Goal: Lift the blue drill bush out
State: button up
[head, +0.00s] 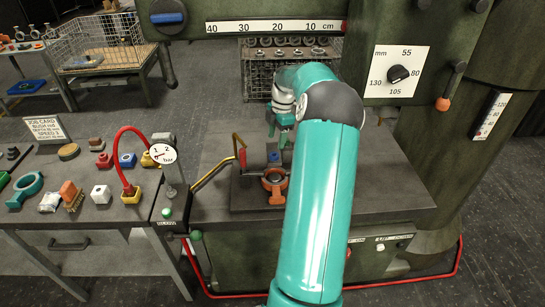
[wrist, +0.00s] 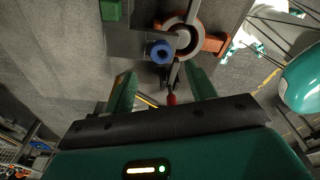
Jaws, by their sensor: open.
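The blue drill bush (wrist: 161,52) shows in the wrist view as a short blue ring with a dark bore, close beside a round orange and grey casting (wrist: 194,30). I cannot tell how deep it sits. In the head view a small blue piece (head: 273,157) stands just behind the orange casting (head: 275,186) on the machine table. My gripper (wrist: 161,74) is open and empty, its two green fingers apart, with the bush ahead of and between the fingertip lines.
A dark lever with a red knob (wrist: 172,98) reaches between the fingers in the wrist view. A green block (wrist: 111,10) lies at upper left. The machine table (head: 375,165) is clear at right.

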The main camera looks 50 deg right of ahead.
jog(key=shift+s+f, duration=0.15)
jog(key=shift+f, duration=0.45)
jog(key=f, duration=0.5)
jog(key=shift+w+a, duration=0.25)
jog(key=shift+a, duration=0.15)
jog(key=c, duration=1.1)
jog(key=shift+r, duration=0.1)
jog(key=shift+r, duration=0.45)
jog(key=s+a+r, duration=0.3)
jog(key=r, duration=0.4)
jog(key=shift+r, duration=0.2)
jog(key=s+a+r, duration=0.1)
jog(key=s+a, duration=0.1)
jog(key=s+a+r, duration=0.3)
jog(key=s+a, duration=0.2)
jog(key=shift+r, duration=0.25)
